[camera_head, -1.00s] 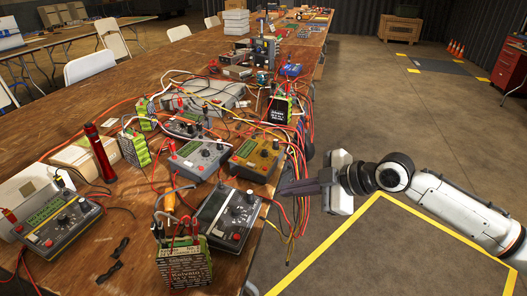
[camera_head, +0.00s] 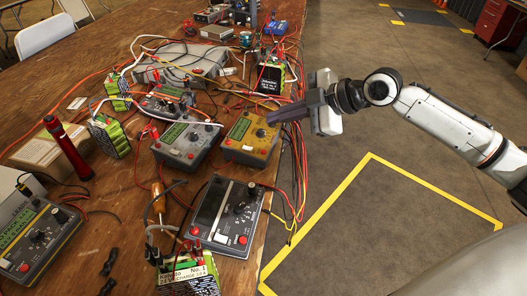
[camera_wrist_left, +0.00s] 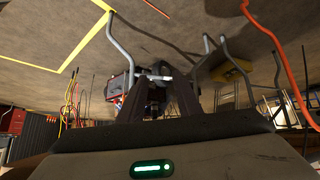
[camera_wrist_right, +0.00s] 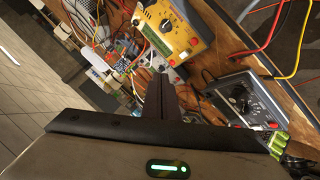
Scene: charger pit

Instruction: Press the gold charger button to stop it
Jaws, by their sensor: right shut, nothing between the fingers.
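The gold charger (camera_head: 240,150) sits on the wooden table near its right edge, with a green display, a dark knob and small red buttons. It also shows at the top of the right wrist view (camera_wrist_right: 172,25). My right gripper (camera_head: 270,117) is shut and empty. Its dark fingers reach in from the right, with their tips at the charger's far right corner in the head view. I cannot tell the height of the tips above it. My left gripper (camera_wrist_left: 156,82) shows only in its wrist view, its two dark fingers apart with nothing clearly held.
A grey charger (camera_head: 186,145) stands left of the gold one, and a dark charger (camera_head: 226,218) stands nearer me. Red and yellow cables hang over the table edge beside the gold charger. Green battery packs (camera_head: 110,135) stand around. The floor right of the table is open.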

